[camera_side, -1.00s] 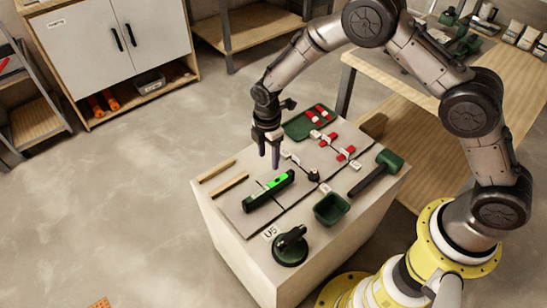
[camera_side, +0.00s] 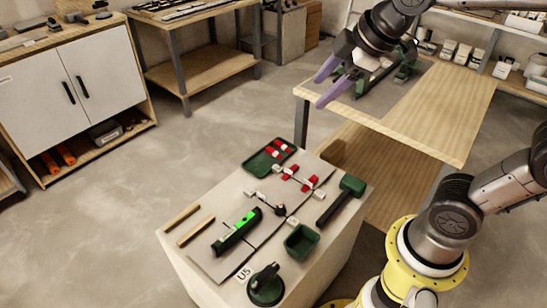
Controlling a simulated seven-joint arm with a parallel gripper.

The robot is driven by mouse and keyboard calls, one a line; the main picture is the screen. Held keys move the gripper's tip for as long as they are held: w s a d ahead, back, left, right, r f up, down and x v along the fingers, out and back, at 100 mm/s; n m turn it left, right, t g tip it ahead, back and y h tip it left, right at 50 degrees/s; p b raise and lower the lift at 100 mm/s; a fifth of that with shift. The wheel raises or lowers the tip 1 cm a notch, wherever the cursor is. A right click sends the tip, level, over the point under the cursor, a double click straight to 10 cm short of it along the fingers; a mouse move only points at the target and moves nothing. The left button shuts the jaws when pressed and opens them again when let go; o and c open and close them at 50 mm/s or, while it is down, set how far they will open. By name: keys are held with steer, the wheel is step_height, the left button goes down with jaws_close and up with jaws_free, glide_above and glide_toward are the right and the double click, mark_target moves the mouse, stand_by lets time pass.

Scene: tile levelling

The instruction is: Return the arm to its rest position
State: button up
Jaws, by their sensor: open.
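My gripper (camera_side: 325,84) is raised high in the upper right of the side view, well above and behind the white work block (camera_side: 215,293). Its two purple fingers are spread apart with nothing between them. The grey tiles (camera_side: 212,262) lie on the block's top. A green level (camera_side: 237,231) with a bright green display rests on them. Red-and-white clips (camera_side: 310,182) sit along a tile joint. A green tray (camera_side: 256,165) at the back of the block holds more red-and-white clips.
A wooden bench (camera_side: 440,125) stands behind at right. A white cabinet (camera_side: 62,90) stands at left. The floor between is open.

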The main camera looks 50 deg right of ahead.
steer(key=s+f+m, duration=0.2)
steer(key=s+m, duration=0.2)
steer(key=s, duration=0.2)
steer(key=s+d+f+m+g, duration=0.1)
steer(key=s+f+m, duration=0.2)
steer(key=s+m, duration=0.2)
steer(key=shift+s+f, duration=0.35)
steer(key=shift+s, duration=0.65)
stand_by(1.5)
